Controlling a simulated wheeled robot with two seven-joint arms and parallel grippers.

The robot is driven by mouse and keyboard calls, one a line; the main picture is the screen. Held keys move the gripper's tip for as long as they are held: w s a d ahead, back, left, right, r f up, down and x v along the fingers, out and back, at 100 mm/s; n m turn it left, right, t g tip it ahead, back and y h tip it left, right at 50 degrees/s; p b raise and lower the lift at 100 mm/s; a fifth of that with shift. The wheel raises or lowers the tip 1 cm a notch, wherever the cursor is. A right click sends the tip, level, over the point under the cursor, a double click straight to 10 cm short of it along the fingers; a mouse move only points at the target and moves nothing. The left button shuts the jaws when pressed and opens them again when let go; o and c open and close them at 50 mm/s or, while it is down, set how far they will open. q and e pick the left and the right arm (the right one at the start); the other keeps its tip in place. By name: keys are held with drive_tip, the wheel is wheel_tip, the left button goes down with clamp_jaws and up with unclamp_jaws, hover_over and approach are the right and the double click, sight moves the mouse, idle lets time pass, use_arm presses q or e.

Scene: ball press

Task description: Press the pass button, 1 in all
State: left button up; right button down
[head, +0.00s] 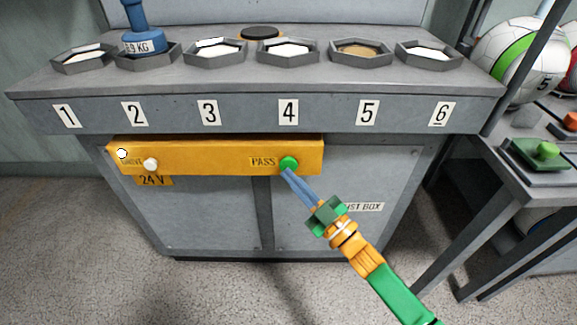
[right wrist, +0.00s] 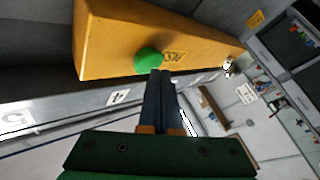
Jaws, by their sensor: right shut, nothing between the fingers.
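The green pass button (head: 289,163) sits on the yellow panel (head: 215,154), beside the PASS label. My right gripper (head: 286,172) is shut and empty, with its fingertips at the lower edge of the button. In the right wrist view the green button (right wrist: 148,61) is just beyond the tips of my right gripper (right wrist: 160,73). I cannot tell for sure whether the tips touch it. A white button (head: 150,164) is at the left end of the panel. My left gripper is not in view.
The grey bench (head: 255,113) above the panel has several hexagonal trays numbered 1 to 6. A blue weight (head: 141,42) stands at tray 2. A side table (head: 500,165) at the right holds a green button on a plate (head: 547,150) and balls.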

drive_tip(key=shift+w+b, duration=0.3)
drive_tip(key=shift+w, duration=0.15)
idle(0.5)
idle(0.3)
drive_tip(key=shift+s+p, duration=0.65)
drive_tip(key=shift+s, duration=0.2)
drive_tip(key=shift+s+p, duration=1.5)
drive_tip(key=shift+s, duration=1.05)
